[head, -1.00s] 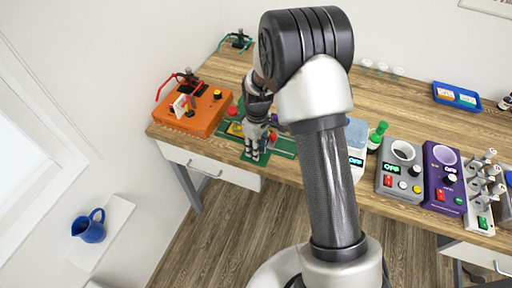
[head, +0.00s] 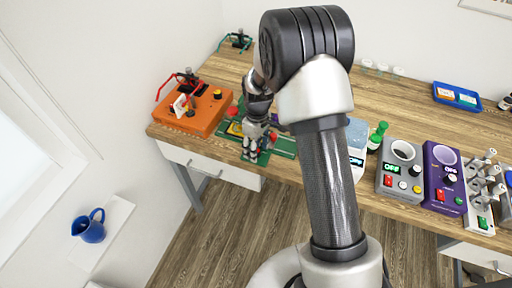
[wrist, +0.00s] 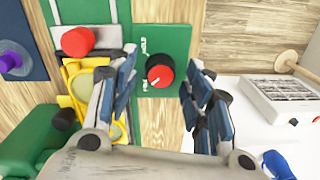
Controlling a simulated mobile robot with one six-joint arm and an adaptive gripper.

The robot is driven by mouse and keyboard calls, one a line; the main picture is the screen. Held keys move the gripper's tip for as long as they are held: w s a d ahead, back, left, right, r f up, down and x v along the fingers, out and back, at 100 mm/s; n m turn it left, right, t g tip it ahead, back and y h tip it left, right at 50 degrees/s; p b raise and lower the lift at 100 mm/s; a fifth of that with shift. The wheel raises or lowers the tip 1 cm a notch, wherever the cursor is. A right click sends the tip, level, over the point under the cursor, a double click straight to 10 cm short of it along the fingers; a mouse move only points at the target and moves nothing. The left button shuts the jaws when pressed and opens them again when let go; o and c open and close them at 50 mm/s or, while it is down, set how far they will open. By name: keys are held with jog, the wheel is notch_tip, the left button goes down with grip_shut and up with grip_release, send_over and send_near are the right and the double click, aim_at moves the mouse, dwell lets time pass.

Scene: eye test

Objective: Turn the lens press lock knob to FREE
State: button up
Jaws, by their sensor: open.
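The lens press lock knob (wrist: 160,72) is a round red knob with a black rim on a green panel (wrist: 172,38) in the wrist view. HOLD and FREE are printed on the panel left of it, HOLD higher and FREE lower. A short pale pointer mark on the knob points to the lower left, toward the FREE lettering. My gripper (wrist: 160,80) is open, one finger on each side of the knob, with gaps visible and nothing held. In the head view my gripper (head: 258,148) is over the green press base (head: 284,146), and the knob is not clearly visible there.
A yellow part (wrist: 84,78) and another red knob (wrist: 78,42) lie left of the fingers. An orange box (head: 205,110) stands left of the press. A grey device (head: 400,172) and a purple device (head: 443,175) stand right.

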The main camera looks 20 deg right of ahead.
jog(key=shift+d+r, duration=0.1)
jog(key=shift+r, duration=3.8)
jog(key=shift+w, duration=0.1)
jog(key=shift+r, duration=0.3)
jog(key=s+r+m+t, duration=0.2)
jog(key=s+r+m, duration=0.2)
jog(key=s+r, duration=1.05)
jog(key=s+r+m+t, duration=0.2)
jog(key=s+r+m, duration=0.2)
jog(key=s, duration=0.9)
jog(key=shift+s+r+t, duration=0.4)
jog(key=shift+r, duration=0.05)
